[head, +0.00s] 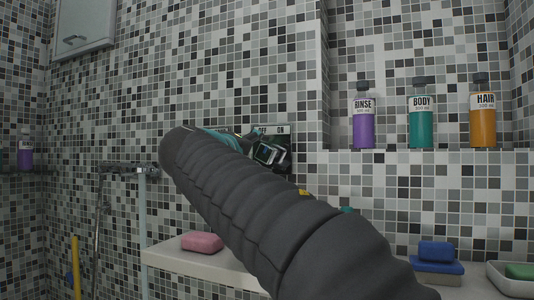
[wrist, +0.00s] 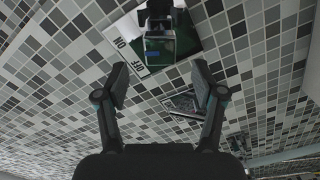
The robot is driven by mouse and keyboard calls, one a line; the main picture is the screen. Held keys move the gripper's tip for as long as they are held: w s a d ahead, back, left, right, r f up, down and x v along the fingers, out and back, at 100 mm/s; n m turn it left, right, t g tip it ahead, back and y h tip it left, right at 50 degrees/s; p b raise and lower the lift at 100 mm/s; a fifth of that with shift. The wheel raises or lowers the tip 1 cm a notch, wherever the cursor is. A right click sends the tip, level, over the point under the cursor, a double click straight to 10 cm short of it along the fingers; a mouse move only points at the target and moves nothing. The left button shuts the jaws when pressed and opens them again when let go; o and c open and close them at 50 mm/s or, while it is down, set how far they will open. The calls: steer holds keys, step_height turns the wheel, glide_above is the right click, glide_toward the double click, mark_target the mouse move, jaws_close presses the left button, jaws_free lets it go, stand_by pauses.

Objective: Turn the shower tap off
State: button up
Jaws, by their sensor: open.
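The shower tap's wall plate (head: 283,129), with a small ON label, shows in the head view just behind the end of my arm. In the wrist view the plate, with ON and OFF lettering (wrist: 134,58), is at the top. A dark, blocky part (wrist: 158,22), which looks like the tap's handle, stands in front of it, cut by the top edge. My gripper (wrist: 160,84) is open and empty, its fingers spread below that part in the picture and apart from it. In the head view my arm hides most of my gripper (head: 266,150) and part of the plate.
Rinse (head: 364,122), body (head: 421,122) and hair (head: 483,121) bottles stand in the niche at the right. A pink soap (head: 202,242) lies on the white ledge (head: 180,258). Blue soap (head: 436,251) is at lower right. A shower rail (head: 130,169) is at the left.

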mark_target(264, 154)
steer(key=p+x, duration=0.1)
steer(key=x, duration=0.6)
steer(key=shift+w+f, duration=0.1)
steer(key=shift+w, duration=0.05)
steer(key=c, duration=1.2)
